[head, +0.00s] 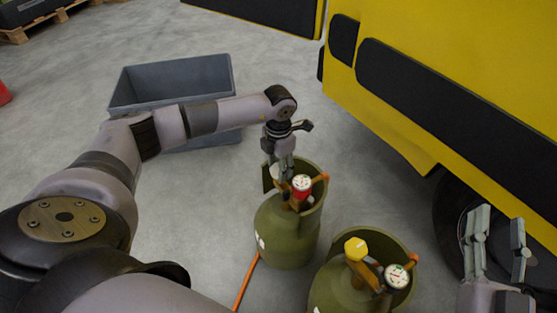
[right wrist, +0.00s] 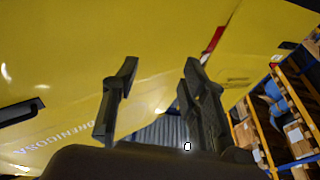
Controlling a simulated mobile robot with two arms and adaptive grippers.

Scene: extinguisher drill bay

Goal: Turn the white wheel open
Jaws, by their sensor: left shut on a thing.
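Two olive-green gas cylinders stand on the floor. The farther cylinder (head: 285,236) carries the white wheel (head: 275,172) inside its collar, mostly hidden by my fingers, and a gauge with a red body (head: 302,184) beside it. My left gripper (head: 285,172) points down into that collar, shut on the white wheel. How far the wheel is turned cannot be seen. The nearer cylinder (head: 335,287) has a yellow wheel (head: 356,247) and its own gauge (head: 397,276). My right gripper (head: 497,238) is open and empty at the right; its spread fingers also show in the right wrist view (right wrist: 158,95).
A yellow vehicle (head: 450,70) with black panels and a dark tyre (head: 455,215) stands close on the right. A grey bin (head: 180,75) sits behind my left arm. An orange hose (head: 246,282) lies left of the cylinders. Shelving (right wrist: 270,125) shows in the right wrist view.

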